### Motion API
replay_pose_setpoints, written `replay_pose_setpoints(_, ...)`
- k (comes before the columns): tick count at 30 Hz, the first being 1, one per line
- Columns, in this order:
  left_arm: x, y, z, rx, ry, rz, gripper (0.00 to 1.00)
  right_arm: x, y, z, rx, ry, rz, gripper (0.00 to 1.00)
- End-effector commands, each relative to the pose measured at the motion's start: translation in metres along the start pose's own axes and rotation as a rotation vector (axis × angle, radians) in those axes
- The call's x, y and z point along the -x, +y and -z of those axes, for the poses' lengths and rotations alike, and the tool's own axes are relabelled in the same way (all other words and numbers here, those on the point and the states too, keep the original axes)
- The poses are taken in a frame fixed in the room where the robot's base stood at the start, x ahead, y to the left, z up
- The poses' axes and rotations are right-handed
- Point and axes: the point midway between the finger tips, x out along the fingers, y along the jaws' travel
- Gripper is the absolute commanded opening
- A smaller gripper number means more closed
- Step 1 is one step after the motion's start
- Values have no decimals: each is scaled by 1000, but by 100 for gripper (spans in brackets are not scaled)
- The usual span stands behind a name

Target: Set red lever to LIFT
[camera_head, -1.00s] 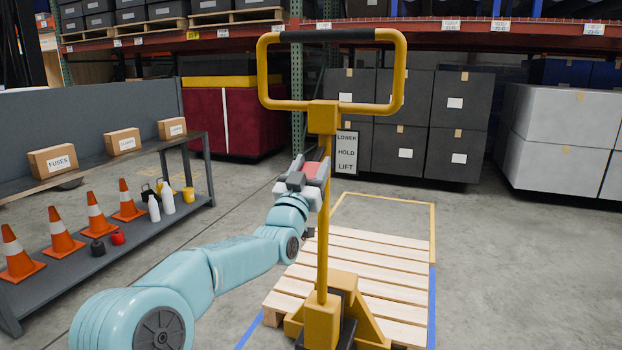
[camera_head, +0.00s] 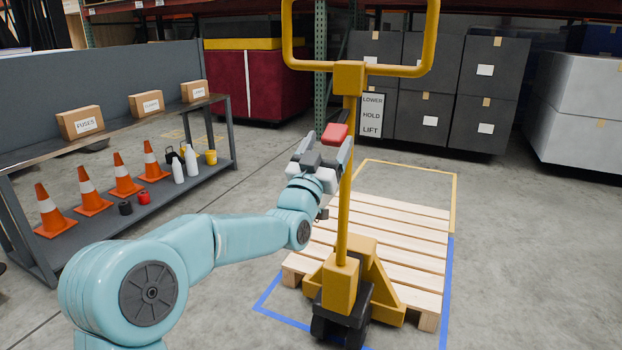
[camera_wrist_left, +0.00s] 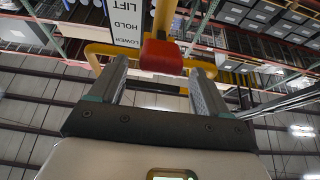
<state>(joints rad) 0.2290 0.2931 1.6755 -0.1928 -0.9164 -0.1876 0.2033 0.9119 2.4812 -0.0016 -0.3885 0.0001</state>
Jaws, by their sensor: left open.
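The red lever (camera_head: 335,133) sticks out to the left of the yellow post (camera_head: 345,190) of the pallet jack, below its loop handle. A sign (camera_head: 372,115) behind the post reads LOWER, HOLD, LIFT from top to bottom. My left gripper (camera_head: 329,150) is open just below the lever, its fingers pointing up on either side. In the left wrist view, the red lever (camera_wrist_left: 162,57) lies between and at the level of the fingertips or slightly beyond; contact cannot be told. I cannot tell the lever's setting. My right gripper is out of view.
A wooden pallet (camera_head: 400,235) sits on the jack inside blue floor lines. A grey shelf (camera_head: 215,110) with boxes, cones and bottles stands at the left. Black totes (camera_head: 425,95) and pale totes (camera_head: 590,110) stand behind. Floor at the right is clear.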

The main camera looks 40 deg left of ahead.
Motion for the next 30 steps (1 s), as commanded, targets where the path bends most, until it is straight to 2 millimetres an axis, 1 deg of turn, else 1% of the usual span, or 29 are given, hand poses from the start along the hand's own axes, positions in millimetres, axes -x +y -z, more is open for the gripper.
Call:
replay_pose_setpoints(1, 12, 0, 1, 0, -2, 0, 77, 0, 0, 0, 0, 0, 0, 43)
replay_pose_setpoints(3, 29, 0, 1, 0, -2, 0, 77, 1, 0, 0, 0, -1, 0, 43)
replay_pose_setpoints(9, 75, 0, 1, 0, -1, 1, 77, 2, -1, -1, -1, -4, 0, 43)
replay_pose_setpoints(12, 92, 0, 1, 0, 0, 0, 77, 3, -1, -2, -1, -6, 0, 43)
replay_pose_setpoints(15, 104, 0, 1, 0, 1, 0, 77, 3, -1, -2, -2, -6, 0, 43)
replay_pose_setpoints(19, 111, 0, 1, 0, 1, 0, 77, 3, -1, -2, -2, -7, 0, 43)
replay_pose_setpoints(30, 112, 0, 1, 0, 2, 0, 77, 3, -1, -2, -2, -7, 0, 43)
